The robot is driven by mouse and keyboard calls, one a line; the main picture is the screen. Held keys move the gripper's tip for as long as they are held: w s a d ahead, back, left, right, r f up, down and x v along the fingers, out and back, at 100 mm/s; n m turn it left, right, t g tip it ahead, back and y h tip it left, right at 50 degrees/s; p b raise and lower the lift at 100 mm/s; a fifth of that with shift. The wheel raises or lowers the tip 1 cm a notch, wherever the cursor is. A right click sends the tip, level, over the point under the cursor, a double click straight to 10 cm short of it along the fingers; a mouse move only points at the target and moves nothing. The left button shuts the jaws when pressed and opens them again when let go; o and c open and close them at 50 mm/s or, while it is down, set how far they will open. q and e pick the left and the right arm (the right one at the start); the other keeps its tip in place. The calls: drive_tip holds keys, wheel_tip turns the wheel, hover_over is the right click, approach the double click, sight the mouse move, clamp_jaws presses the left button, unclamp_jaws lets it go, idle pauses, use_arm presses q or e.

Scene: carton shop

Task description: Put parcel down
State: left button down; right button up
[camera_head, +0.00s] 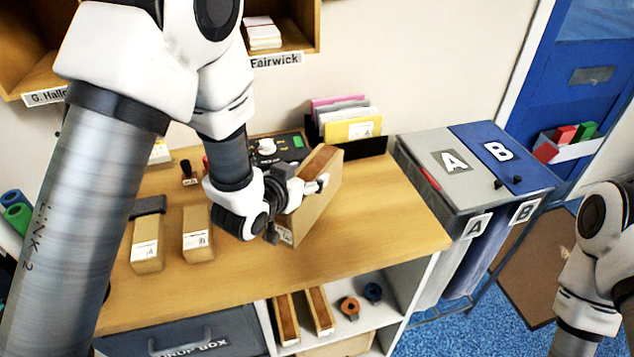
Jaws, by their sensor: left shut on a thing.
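A brown cardboard parcel (318,200) with a white label near its lower edge is at the middle of the wooden counter. My left gripper (308,186) is shut on this parcel, with a finger over its near upper side. The parcel is tilted in the picture, and I cannot tell whether its bottom touches the counter (390,230). My right arm shows at the right edge, but its gripper is out of view.
Two small cartons (147,246) (198,234) stand on the counter at left. A black file holder (352,146) with coloured envelopes stands behind the parcel. Bins A (437,150) and B (520,178) stand right of the counter. The counter's right part is clear.

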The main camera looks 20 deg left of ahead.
sight(317, 167)
use_arm(q)
drive_tip(key=w, duration=0.1)
drive_tip(key=w+d, duration=0.1)
drive_tip(key=w, duration=0.1)
drive_tip(key=shift+w+d+f+p, duration=0.1)
drive_tip(key=shift+w+p, duration=0.15)
drive_tip(key=shift+p, duration=0.1)
drive_tip(key=shift+w+f, duration=0.15)
drive_tip(key=shift+f, duration=0.15)
drive_tip(key=shift+s+f+p, duration=0.2)
drive_tip(key=shift+f+p, duration=0.35)
drive_tip(key=shift+f, duration=0.95)
drive_tip(key=shift+w+f, duration=0.1)
drive_tip(key=shift+w, duration=0.1)
drive_tip(key=shift+c, duration=1.2)
unclamp_jaws()
drive_tip(key=shift+s, duration=0.15)
